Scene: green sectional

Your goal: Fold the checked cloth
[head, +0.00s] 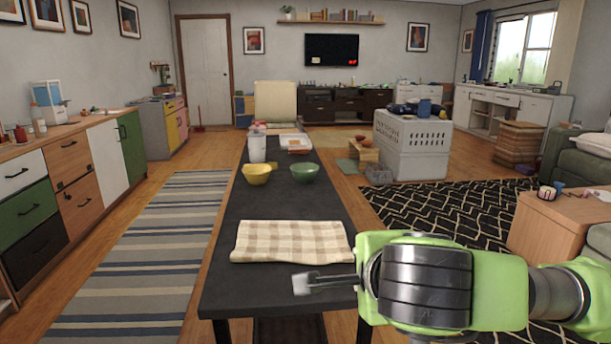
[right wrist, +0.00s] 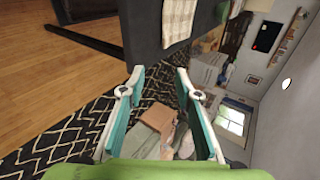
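The beige and white checked cloth (head: 292,241) lies as a wide rectangle across the near part of the dark table. Its front edge looks slightly thick and rounded; I cannot tell how many layers it has. Part of the cloth also shows at the top of the right wrist view (right wrist: 178,20). My right gripper (head: 303,284) comes in from the right, in front of the cloth's near right side, apart from it. In the right wrist view its two fingers (right wrist: 160,73) are spread with nothing between them. My left gripper is in neither view.
The dark table (head: 240,290) has bare space around the cloth. Beyond the cloth stand a yellow bowl (head: 257,175), a green bowl (head: 305,174) and a white cup (head: 257,148). A wooden side cabinet (head: 560,225) stands to the right.

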